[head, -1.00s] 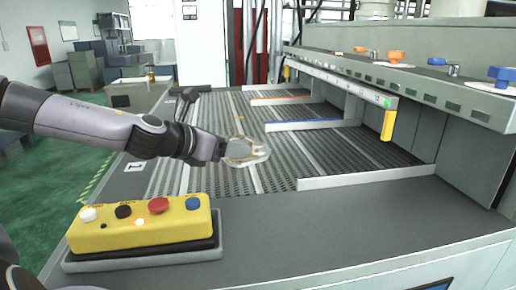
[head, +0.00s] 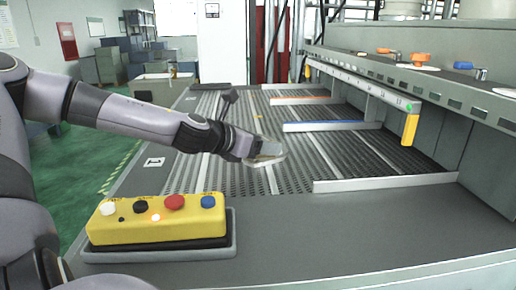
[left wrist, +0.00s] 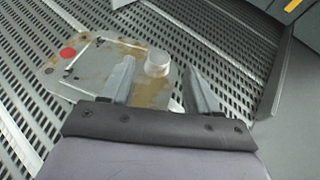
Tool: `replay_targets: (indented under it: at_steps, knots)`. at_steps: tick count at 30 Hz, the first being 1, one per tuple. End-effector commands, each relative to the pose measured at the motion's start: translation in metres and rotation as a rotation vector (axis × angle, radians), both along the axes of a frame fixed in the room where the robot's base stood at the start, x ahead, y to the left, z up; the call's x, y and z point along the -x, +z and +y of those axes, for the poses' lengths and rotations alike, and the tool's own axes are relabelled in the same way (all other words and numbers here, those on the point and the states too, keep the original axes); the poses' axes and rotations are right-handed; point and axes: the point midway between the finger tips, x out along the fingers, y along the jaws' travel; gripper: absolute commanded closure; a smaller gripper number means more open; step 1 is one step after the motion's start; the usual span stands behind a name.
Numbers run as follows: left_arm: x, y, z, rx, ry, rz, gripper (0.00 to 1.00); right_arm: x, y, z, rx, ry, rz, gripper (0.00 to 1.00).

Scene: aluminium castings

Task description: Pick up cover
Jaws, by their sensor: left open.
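The cover (left wrist: 95,66) is a flat grey metal plate with rusty stains, a red dot and a short round knob (left wrist: 157,64). It lies on the slotted conveyor bed. In the head view it shows as a pale rounded piece (head: 272,160), partly hidden by my left gripper (head: 268,149). In the left wrist view the left gripper (left wrist: 159,88) is open, its two fingers apart over the near edge of the cover, one on each side of the knob and slightly short of it. Contact cannot be told. My right gripper is not in view.
A yellow button box (head: 157,220) stands on the grey ledge in front. Blue (head: 332,126) and white (head: 385,182) divider rails cross the bed on the right. A rail with a yellow end (head: 410,129) overhangs the bed. Bare slotted bed surrounds the cover.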

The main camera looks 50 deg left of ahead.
Motion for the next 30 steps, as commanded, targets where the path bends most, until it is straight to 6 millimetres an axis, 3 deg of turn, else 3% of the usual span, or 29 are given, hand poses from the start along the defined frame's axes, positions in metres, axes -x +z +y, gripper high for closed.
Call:
replay_targets:
  at_steps: [12,24,26,30]
  knots:
    - [-0.026,-0.011,0.001,-0.001,0.0,0.002,0.39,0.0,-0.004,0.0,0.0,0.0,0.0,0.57]
    - [-0.03,-0.011,0.0,0.0,0.0,0.0,0.39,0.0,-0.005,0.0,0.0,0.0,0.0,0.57]
    - [-0.03,-0.011,0.0,0.0,0.0,0.0,0.56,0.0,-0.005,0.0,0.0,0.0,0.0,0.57]
    - [-0.03,-0.011,0.0,0.0,0.0,0.0,1.0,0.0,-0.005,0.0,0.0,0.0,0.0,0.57]
